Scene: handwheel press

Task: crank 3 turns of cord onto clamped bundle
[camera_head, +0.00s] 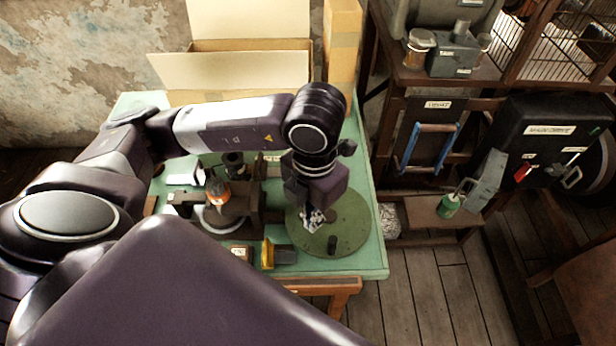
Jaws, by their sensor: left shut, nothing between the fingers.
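A round green handwheel (352,222) lies flat at the right of the green-topped table (372,262). A dark knob (332,243) stands up near its front rim. My left gripper (314,222) points down over the wheel, left of its middle and behind the knob. Its fingers are shut and look empty; I cannot tell whether they touch the wheel. The dark press (240,203) stands left of the wheel, with an orange-tipped bottle-like part (217,190) by it. My arm hides much of the press, and I cannot make out the bundle or the cord. My right gripper is not in view.
A yellow block and dark piece (268,254) lie at the table's front edge. The floor (420,300) at the front right is clear.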

